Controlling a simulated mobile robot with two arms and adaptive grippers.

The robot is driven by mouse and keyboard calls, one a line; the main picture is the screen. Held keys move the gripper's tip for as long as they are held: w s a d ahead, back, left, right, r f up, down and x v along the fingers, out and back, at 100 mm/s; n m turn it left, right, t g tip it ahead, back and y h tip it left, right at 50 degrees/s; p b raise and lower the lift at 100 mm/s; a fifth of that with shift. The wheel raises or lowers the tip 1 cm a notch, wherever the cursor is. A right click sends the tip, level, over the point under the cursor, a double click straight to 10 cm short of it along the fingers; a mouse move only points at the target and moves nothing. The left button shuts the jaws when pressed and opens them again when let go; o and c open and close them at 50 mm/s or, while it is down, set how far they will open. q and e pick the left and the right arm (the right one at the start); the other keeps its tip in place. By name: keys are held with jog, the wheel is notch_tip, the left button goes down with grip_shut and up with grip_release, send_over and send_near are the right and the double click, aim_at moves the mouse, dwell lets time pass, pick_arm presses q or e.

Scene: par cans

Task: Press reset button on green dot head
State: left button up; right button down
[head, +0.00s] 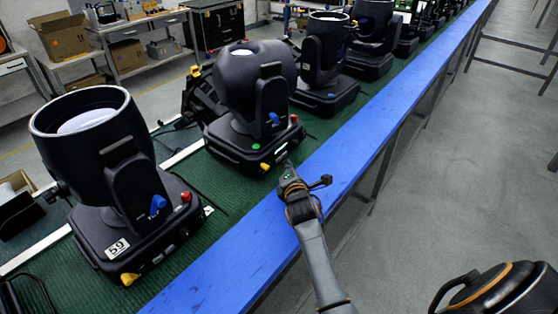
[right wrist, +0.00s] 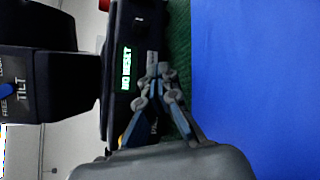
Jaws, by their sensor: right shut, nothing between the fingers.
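The green dot head (head: 262,95) is a black moving light on the green belt, with a green dot (head: 256,147) on its base. A red knob, a blue lever and a yellow latch also show on it. In the right wrist view its base (right wrist: 118,75) carries a lit green display (right wrist: 126,68) that seems to read "NO RESET". My right gripper (head: 287,166) is shut and empty at the base's front panel; its fingertips (right wrist: 160,70) are beside the display. I cannot tell whether they touch the panel. The reset button is not distinguishable. My left gripper is out of view.
A blue rail (head: 350,140) edges the belt.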

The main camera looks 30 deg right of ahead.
jog(key=shift+w+a, duration=0.1)
jog(key=shift+w, duration=0.05)
dwell(0.6)
jog(key=shift+w+a, duration=0.1)
jog(key=shift+w, duration=0.15)
jog(key=shift+w+a, duration=0.1)
jog(key=shift+w, duration=0.25)
dwell(0.8)
jog(key=shift+s, duration=0.1)
jog(key=shift+s+d+p, duration=0.25)
jog(key=shift+s+p, duration=0.3)
jog(key=shift+s, duration=0.1)
